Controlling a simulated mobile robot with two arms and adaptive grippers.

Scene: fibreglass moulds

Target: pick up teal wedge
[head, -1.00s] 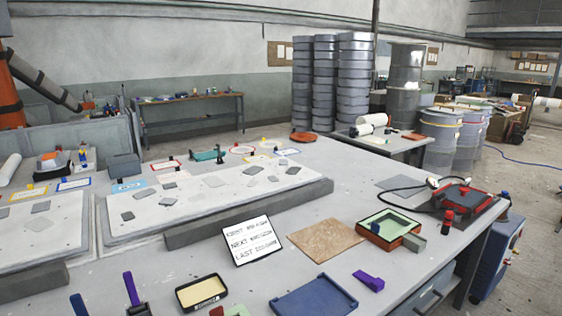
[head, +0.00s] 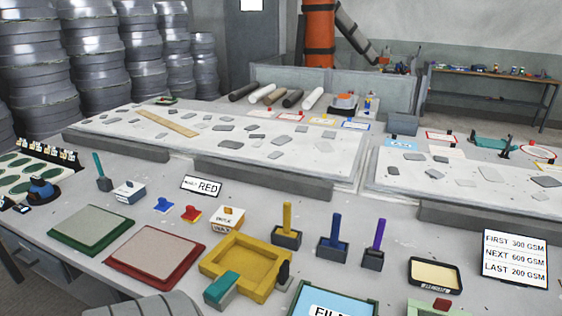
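A teal block with a paler end (head: 222,288), which looks like the teal wedge, lies on the near table in the head view. It sits at the front left corner of a yellow square tray (head: 211,266), close against it; I cannot tell if they touch. Neither of my grippers shows in the head view.
Green-framed (head: 62,243) and red-framed (head: 117,259) panels lie to the left. Upright yellow (head: 287,218), blue (head: 335,232) and purple (head: 378,236) handles stand behind and right. A blue film tray (head: 334,297) is at the front edge. A grey ribbed shape is cut off at bottom left.

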